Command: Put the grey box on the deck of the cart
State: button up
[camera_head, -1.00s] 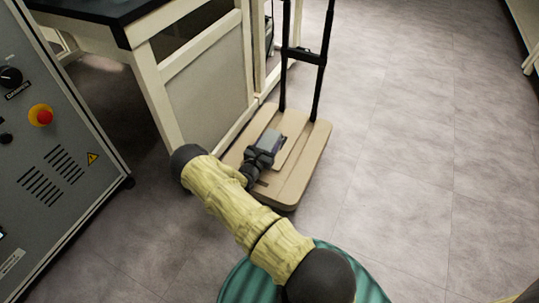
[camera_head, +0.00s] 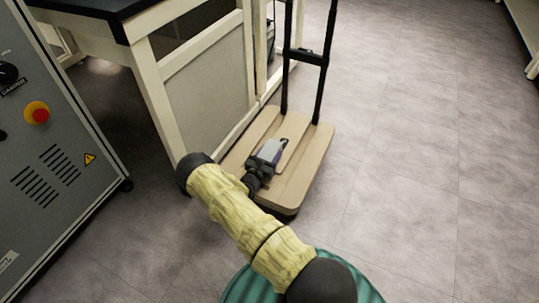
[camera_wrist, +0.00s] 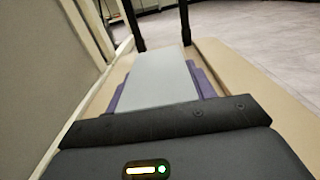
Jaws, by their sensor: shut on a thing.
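The grey box (camera_wrist: 158,78) shows in the wrist view just beyond my gripper (camera_wrist: 165,120), with purple parts at both sides of it. In the head view the grey box (camera_head: 271,150) is small and partly hidden by my gripper (camera_head: 262,165). My gripper is shut on the grey box and holds it over the tan deck of the cart (camera_head: 305,165). I cannot tell whether the box touches the deck. The deck also shows in the wrist view (camera_wrist: 240,80).
The cart's black upright handle (camera_head: 304,55) rises at the deck's far end. A cream-framed bench (camera_head: 205,100) stands close along the deck's left side. A grey machine with a red knob (camera_head: 37,113) is at the far left. The floor at right is clear.

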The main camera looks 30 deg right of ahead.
jog(key=shift+f, duration=0.15)
jog(key=o, duration=1)
jog(key=shift+o, duration=0.2)
jog(key=shift+r, duration=0.2)
jog(key=shift+s+a, duration=0.2)
jog(key=shift+a, duration=0.05)
jog(key=p+v, duration=0.5)
jog(key=v, duration=0.5)
jog(key=shift+a+r, duration=0.1)
jog(key=shift+s+a, duration=0.45)
jog(key=shift+s, duration=0.05)
